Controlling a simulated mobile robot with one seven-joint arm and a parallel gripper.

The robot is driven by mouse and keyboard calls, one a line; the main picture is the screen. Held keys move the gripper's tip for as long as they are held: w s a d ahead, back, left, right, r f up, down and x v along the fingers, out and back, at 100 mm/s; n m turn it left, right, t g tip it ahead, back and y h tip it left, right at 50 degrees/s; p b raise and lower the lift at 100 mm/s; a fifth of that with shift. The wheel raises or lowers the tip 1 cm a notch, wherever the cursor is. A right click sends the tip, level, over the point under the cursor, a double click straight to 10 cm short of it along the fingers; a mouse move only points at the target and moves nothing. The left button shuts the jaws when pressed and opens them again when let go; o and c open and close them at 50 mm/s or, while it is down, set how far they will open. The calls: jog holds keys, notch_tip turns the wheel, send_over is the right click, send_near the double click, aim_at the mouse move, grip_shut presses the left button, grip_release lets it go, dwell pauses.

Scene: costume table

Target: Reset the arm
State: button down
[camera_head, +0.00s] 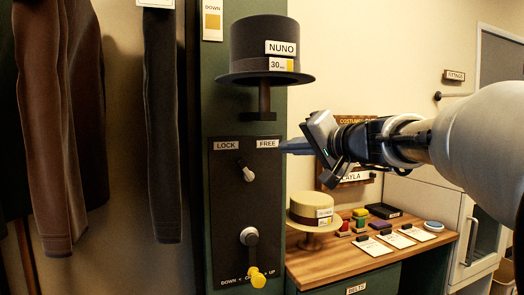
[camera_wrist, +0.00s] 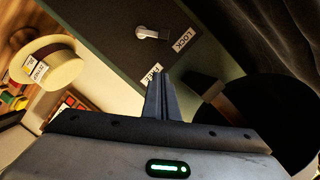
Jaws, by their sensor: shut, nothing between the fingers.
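My gripper (camera_head: 284,147) is shut and empty. In the head view my arm reaches in from the right, and the fingertips point left at the edge of the dark control panel, by the FREE label (camera_head: 267,143). In the wrist view the shut fingers (camera_wrist: 160,95) show in front of the panel, just below the FREE label (camera_wrist: 152,76). I cannot tell whether they touch the panel. A small metal lever (camera_head: 247,173) sits below the LOCK label (camera_head: 226,145); it also shows in the wrist view (camera_wrist: 152,33).
A dark hat (camera_head: 262,45) tagged NUNO sits on a stand above the fingers. A yellow-handled crank (camera_head: 256,276) is low on the panel. A cream hat (camera_head: 312,208), spools and cards stand on the wooden table (camera_head: 335,262). Garments (camera_head: 160,120) hang left.

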jog(key=shift+s+d, duration=0.1)
dwell(0.3)
jog(key=s+a+f+n+g+h, duration=0.1)
jog(key=s+a+f+n+g, duration=0.15)
jog(key=s+f, duration=0.45)
jog(key=s+a+f+n+g+h, duration=0.1)
jog(key=s+a+f+g, duration=0.15)
jog(key=s+f, duration=0.5)
jog(key=s+d+f+n+g+h, duration=0.1)
jog(key=s+d+f+g+h, duration=0.2)
jog(key=s+f, duration=0.45)
jog(key=s+d+f+n+h, duration=0.1)
jog(key=s+d+f+h, duration=0.2)
jog(key=s+d+f, duration=0.45)
notch_tip(320, 180, up, 26)
jog(key=s+a+p, duration=0.1)
jog(key=s+p, duration=0.1)
jog(key=p, duration=2.4)
jog(key=shift+s+a+r+g, duration=0.2)
jog(key=shift+s+r+g, duration=0.05)
jog(key=shift+g, duration=0.05)
